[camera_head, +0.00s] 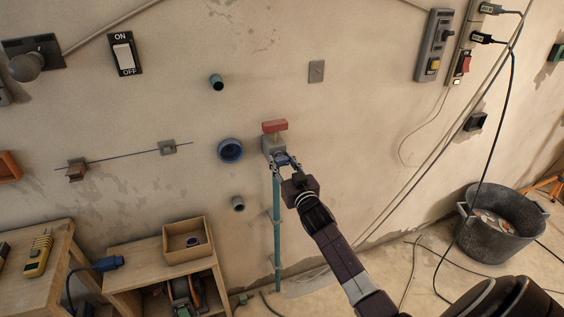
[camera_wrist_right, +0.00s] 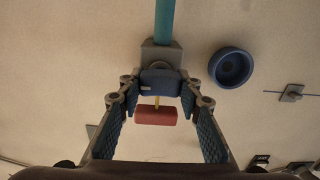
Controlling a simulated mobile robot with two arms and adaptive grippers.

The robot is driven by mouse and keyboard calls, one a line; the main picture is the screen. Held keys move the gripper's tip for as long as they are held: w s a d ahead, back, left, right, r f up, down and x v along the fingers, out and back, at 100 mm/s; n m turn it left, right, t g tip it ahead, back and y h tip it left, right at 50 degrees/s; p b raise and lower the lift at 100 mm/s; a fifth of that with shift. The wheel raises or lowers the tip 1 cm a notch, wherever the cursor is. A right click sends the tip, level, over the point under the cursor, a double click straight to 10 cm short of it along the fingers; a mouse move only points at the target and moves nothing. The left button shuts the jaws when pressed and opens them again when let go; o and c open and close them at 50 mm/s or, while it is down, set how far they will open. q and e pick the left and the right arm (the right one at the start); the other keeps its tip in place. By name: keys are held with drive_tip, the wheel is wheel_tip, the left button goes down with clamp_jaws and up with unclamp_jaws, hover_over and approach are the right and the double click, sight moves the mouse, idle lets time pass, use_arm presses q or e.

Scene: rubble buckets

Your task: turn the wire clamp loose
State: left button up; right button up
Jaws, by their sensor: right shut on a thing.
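My right gripper (camera_head: 284,167) is at the grey wall box (camera_head: 268,146) on top of the teal pipe (camera_head: 276,215). It is shut on a blue knob (camera_wrist_right: 160,82) on the front of this box. A red bar handle (camera_head: 274,126) on a yellow stem stands out from the box, between the fingers in the wrist view (camera_wrist_right: 155,115). A thin wire (camera_head: 125,158) is on the wall further left, with a brown block (camera_head: 76,172) at one end and a grey plate (camera_head: 167,147) near the other. My right gripper is apart from them. My left gripper is not in view.
A round blue cap (camera_head: 230,150) sits close left of the box; it also shows in the wrist view (camera_wrist_right: 230,68). Short pipe stubs (camera_head: 217,82) stick out nearby. Below are a wooden table (camera_head: 135,262) with an open box (camera_head: 186,258) and a black tub (camera_head: 500,240).

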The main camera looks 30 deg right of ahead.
drive_tip(key=n, duration=0.9)
drive_tip(key=shift+a+n, duration=0.1)
drive_tip(key=shift+n, duration=0.3)
drive_tip(key=n, duration=0.5)
drive_tip(key=shift+f+b, duration=0.1)
drive_tip(key=shift+b, duration=0.3)
drive_tip(key=shift+n, duration=2.4)
drive_tip(key=o, duration=1.2)
